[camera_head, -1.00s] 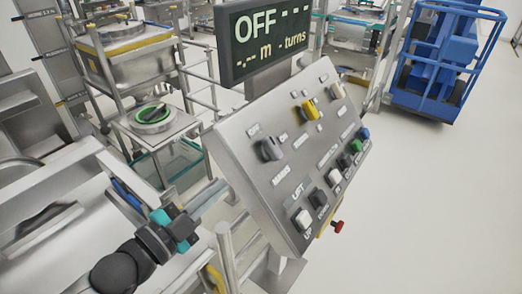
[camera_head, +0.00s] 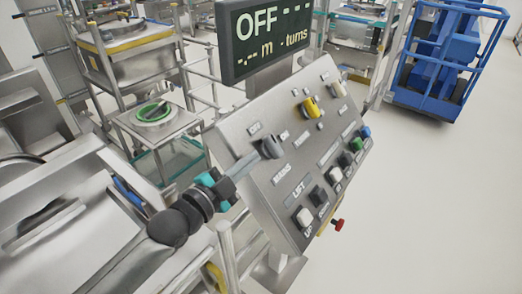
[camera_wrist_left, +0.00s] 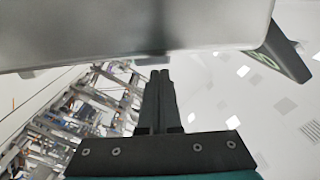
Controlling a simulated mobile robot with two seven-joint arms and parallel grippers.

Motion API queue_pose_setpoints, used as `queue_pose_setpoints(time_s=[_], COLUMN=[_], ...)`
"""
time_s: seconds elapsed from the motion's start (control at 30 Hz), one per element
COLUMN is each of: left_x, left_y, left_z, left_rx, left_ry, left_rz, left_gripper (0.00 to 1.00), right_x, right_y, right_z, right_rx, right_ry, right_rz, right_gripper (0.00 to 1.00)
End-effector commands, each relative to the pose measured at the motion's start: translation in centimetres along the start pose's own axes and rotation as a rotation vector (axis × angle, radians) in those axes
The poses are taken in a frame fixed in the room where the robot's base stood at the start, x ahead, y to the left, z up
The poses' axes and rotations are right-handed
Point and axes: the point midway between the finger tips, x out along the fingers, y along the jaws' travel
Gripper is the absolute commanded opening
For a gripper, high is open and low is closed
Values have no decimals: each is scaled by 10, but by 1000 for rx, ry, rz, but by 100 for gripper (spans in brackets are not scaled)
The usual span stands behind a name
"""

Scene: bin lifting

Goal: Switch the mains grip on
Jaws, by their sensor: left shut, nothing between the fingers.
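In the left wrist view the dark fingers (camera_wrist_left: 161,76) are together, below a large grey surface; the knob is not clearly visible there. The display (camera_head: 268,38) above the panel reads OFF. My right gripper is not in view.
The panel also carries a yellow knob (camera_head: 311,107), several push buttons and a red knob (camera_head: 338,225) at its lower edge. Metal rails (camera_head: 229,255) stand below it. A blue cage (camera_head: 440,70) stands at the back right. The floor to the right is clear.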

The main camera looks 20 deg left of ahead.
Motion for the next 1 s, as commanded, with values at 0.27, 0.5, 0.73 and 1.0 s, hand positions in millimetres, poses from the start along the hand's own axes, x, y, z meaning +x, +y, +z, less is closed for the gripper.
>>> queue_pose_setpoints(time_s=[0.27,0.5,0.73,1.0], left_x=[32,42,42,42], left_y=[0,0,0,-1], left_z=[-1,0,0,-2], left_rx=[0,1,1,2], left_ry=[2,1,1,-3], left_rz=[0,1,1,13], left_gripper=[0,0,0,0], right_x=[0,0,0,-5], right_y=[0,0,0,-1], right_z=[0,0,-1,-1], right_rx=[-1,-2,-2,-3], right_ry=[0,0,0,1], right_rz=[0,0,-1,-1], right_gripper=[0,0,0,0])
